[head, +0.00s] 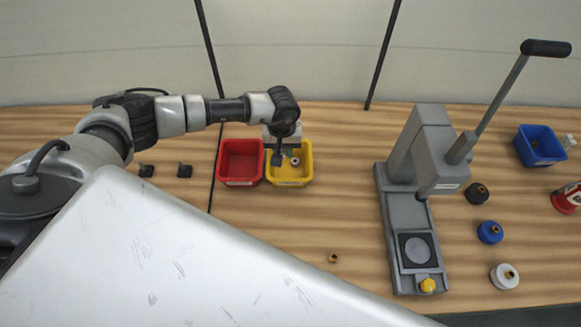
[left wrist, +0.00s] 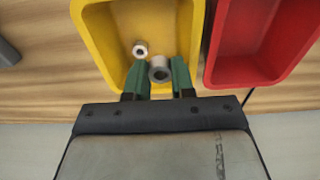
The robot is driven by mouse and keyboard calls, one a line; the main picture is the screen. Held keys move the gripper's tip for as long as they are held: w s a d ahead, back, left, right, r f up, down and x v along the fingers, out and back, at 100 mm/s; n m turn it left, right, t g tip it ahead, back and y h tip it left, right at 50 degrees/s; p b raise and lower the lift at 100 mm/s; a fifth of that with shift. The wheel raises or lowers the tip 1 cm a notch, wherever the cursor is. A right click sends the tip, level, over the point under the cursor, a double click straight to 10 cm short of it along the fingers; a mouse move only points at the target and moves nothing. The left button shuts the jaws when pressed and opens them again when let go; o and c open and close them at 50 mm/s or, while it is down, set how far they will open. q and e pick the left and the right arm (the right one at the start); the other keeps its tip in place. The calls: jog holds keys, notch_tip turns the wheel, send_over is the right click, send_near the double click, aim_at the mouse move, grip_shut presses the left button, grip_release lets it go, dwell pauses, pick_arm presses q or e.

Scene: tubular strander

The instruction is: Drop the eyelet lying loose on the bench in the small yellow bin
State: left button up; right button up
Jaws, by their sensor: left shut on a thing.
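My left gripper (head: 278,158) is over the small yellow bin (head: 290,183), pointing down. In the left wrist view its green fingers (left wrist: 159,72) are shut on a grey metal eyelet (left wrist: 160,68), held over the yellow bin (left wrist: 100,45). A second, smaller-looking ring (left wrist: 140,49) shows inside the bin, apart from the held eyelet. In the head view a small ring also shows in the bin (head: 294,161). A small brass-coloured piece (head: 333,258) stands alone on the wooden bench. My right gripper is not in view.
A red bin (head: 241,181) stands just left of the yellow one. A grey lever press (head: 420,190) stands to the right. Black, blue and white knobs (head: 490,232) and a blue bin (head: 540,146) are further right.

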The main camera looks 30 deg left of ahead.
pick_arm(q)
jog(key=shift+w+f, duration=0.1)
jog(key=shift+f, duration=0.85)
jog(key=o, duration=1)
jog(key=shift+r, duration=0.1)
notch_tip(320, 180, up, 10)
jog(key=b, duration=0.4)
jog(key=shift+r, duration=0.35)
